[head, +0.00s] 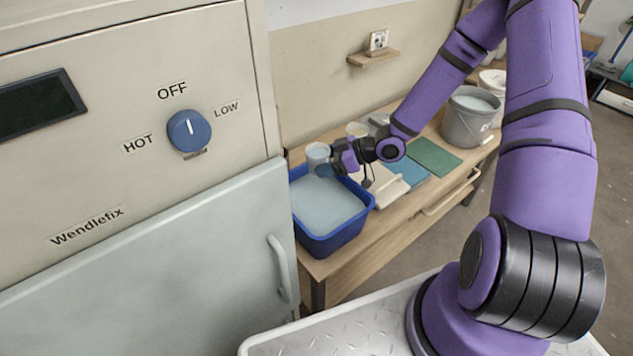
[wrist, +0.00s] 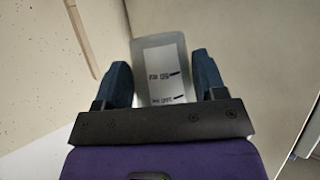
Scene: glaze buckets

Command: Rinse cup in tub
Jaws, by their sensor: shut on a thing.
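A pale grey cup (head: 318,155) is at the far end of the blue tub (head: 330,244), which holds whitish liquid. My gripper (head: 325,169) is shut on the cup and holds it upright in the head view. The cup's bottom is partly hidden by my gripper, so I cannot tell whether it touches the liquid. In the wrist view the cup (wrist: 161,66) shows dark graduation marks and sits between the two fingers of my gripper (wrist: 163,82).
The tub stands on a wooden bench (head: 345,262) beside a cabinet (head: 150,240) with a blue knob (head: 189,131). A grey bucket (head: 468,122), a green mat (head: 434,157) and a blue board (head: 408,173) are farther right. A small shelf (head: 373,58) juts from the wall.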

